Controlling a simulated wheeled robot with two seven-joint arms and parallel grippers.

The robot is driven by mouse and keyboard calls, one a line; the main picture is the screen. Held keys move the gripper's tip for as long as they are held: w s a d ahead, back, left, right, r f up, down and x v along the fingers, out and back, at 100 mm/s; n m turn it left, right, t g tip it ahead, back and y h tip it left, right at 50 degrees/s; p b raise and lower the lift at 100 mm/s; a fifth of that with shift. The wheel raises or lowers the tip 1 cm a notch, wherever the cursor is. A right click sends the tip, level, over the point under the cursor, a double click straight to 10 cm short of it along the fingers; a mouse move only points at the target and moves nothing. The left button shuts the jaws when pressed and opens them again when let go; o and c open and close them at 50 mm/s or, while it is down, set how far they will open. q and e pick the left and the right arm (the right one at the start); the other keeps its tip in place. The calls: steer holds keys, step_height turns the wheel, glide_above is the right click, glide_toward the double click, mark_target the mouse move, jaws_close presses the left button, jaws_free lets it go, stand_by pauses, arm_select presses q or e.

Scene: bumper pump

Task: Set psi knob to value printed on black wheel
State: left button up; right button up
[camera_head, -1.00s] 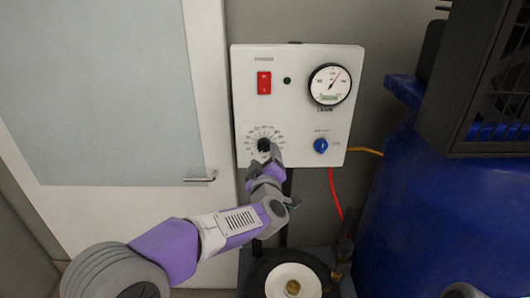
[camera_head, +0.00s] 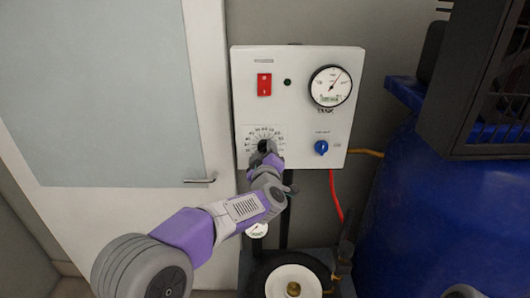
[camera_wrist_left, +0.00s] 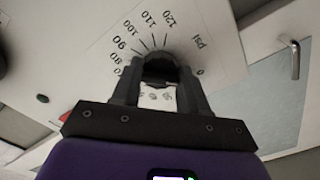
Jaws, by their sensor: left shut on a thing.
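The black psi knob (camera_head: 263,145) sits on a white dial plate at the lower left of the white control panel (camera_head: 300,120). My left gripper (camera_head: 267,152) is shut on the knob. The left wrist view shows its dark fingers on either side of the knob (camera_wrist_left: 160,68), with printed numbers from about 80 to 120 and "psi" around it. The knob's pointer is hidden by the fingers. The black wheel (camera_head: 260,277) with a white hub (camera_head: 293,275) is at the bottom of the head view; I cannot read any print on it.
The panel also carries a red switch (camera_head: 264,84), a tank gauge (camera_head: 330,86) and a blue knob (camera_head: 321,147). A small gauge (camera_head: 257,230) hangs below. A blue tank (camera_head: 425,200) stands at right, a door (camera_head: 105,235) at left.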

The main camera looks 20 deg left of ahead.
arm_select(q)
steer(key=shift+c, duration=0.6)
steer(key=m+p, duration=0.3)
steer(key=p, duration=0.1)
steer(key=shift+r+m, duration=0.15)
steer(key=shift+m, duration=0.25)
steer(key=m+p, duration=0.3)
steer(key=m, duration=0.1)
steer(key=shift+p, duration=0.3)
steer(key=m+p, duration=0.3)
steer(key=m, duration=0.2)
steer(key=shift+m+p, duration=0.4)
steer(key=shift+a+m+p, duration=0.1)
steer(key=shift+m+p, duration=1.1)
steer(key=shift+m, duration=0.8)
steer(key=shift+f, duration=0.2)
steer(key=o, duration=1.1)
steer(key=shift+c, duration=0.2)
steer(key=shift+s, duration=0.1)
